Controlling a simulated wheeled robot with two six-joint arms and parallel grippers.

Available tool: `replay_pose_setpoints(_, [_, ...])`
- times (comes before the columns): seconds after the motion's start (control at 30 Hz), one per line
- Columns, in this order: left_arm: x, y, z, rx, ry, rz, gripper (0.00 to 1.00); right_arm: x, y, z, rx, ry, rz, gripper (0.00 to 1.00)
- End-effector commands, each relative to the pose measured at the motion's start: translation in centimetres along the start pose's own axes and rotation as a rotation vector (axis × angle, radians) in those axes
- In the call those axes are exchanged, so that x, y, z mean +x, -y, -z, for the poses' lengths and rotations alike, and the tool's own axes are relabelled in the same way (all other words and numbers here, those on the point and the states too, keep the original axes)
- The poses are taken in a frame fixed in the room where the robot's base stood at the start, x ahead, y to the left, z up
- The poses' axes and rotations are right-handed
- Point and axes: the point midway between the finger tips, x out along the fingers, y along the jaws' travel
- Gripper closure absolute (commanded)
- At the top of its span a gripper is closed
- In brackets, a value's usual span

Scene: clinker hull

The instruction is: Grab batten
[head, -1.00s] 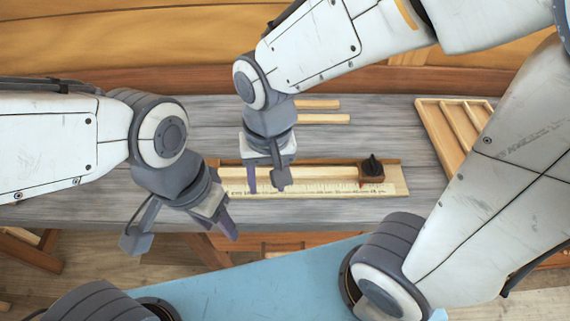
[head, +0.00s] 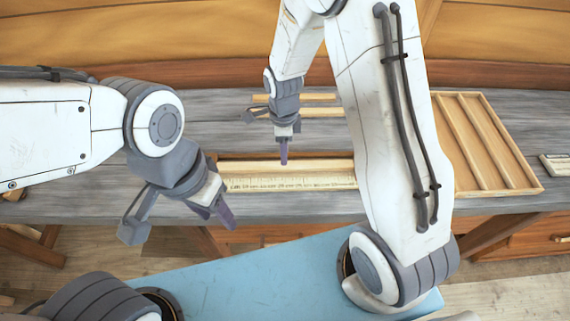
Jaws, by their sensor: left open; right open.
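Two pale wooden battens lie at the back of the grey bench, a rear one (head: 318,98) and a nearer one (head: 322,112), their right ends reaching my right arm. Another pale batten (head: 315,167) lies in a wooden jig with a ruler strip (head: 290,184); its right end is hidden behind my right arm. My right gripper (head: 266,138) is open and empty, in front of the two back battens and over the rear edge of the jig. My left gripper (head: 178,224) is open and empty at the bench's front edge, left of the jig.
A wooden tray (head: 537,188) with slats stands on the bench at right. A small pale item (head: 556,165) lies at the far right edge. The grey bench (head: 110,130) is clear at back left. A curved plank hull (head: 150,35) rises behind.

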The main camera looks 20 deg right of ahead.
Motion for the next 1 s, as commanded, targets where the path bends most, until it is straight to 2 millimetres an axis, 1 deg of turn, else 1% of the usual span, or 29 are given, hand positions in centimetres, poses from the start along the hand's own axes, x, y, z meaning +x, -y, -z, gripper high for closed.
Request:
replay_pose_setpoints(0.17, [-0.6, 0.0, 0.0, 0.000, 0.000, 0.000, 0.50, 1.0, -0.1, 0.1, -0.001, -0.001, -0.002, 0.50])
replay_pose_setpoints(0.33, [-1.9, -0.1, 0.1, -0.001, 0.000, 0.000, 0.50, 3.1, -0.2, 0.5, 0.000, -0.002, -0.005, 0.50])
replay_pose_setpoints(0.4, [-2.0, -0.1, 0.1, -0.001, 0.000, 0.000, 0.50, 4.2, -0.1, 0.5, -0.001, -0.001, -0.003, 0.50])
replay_pose_setpoints(0.5, [-2.2, -0.2, 0.1, 0.000, 0.000, 0.000, 0.50, 5.2, -0.1, 0.5, -0.001, 0.000, -0.001, 0.50])
replay_pose_setpoints(0.6, [-2.2, -0.2, 0.1, 0.000, 0.000, 0.000, 0.50, 5.6, 0.0, 0.5, -0.002, 0.001, 0.000, 0.50])
replay_pose_setpoints(0.8, [-2.2, -0.2, 0.1, 0.000, 0.000, 0.000, 0.50, 5.7, 0.0, 0.5, -0.002, 0.001, 0.001, 0.50])
replay_pose_setpoints(0.83, [-2.2, -0.2, 0.1, 0.000, 0.000, 0.000, 0.50, 5.7, 0.0, 0.5, -0.002, 0.001, 0.001, 0.58])
replay_pose_setpoints(0.87, [-2.2, -0.2, 0.1, 0.000, 0.000, 0.000, 0.50, 5.7, 0.0, 0.5, -0.002, 0.001, 0.001, 0.69])
replay_pose_setpoints(0.9, [-2.2, -0.2, 0.1, 0.000, 0.000, 0.000, 0.50, 5.7, 0.0, 0.5, -0.002, 0.001, 0.001, 0.84])
replay_pose_setpoints(0.93, [-2.2, -0.2, 0.1, 0.000, 0.000, 0.000, 0.50, 5.7, 0.0, 0.5, -0.002, 0.001, 0.001, 0.96])
replay_pose_setpoints(0.97, [-2.2, -0.2, 0.1, 0.000, 0.000, 0.000, 0.50, 5.7, 0.0, 0.5, -0.002, 0.001, 0.001, 1.00])
replay_pose_setpoints(1.0, [-2.2, -0.2, 0.1, 0.000, 0.000, 0.000, 0.50, 5.7, 0.0, 0.5, -0.002, 0.001, 0.001, 1.00])
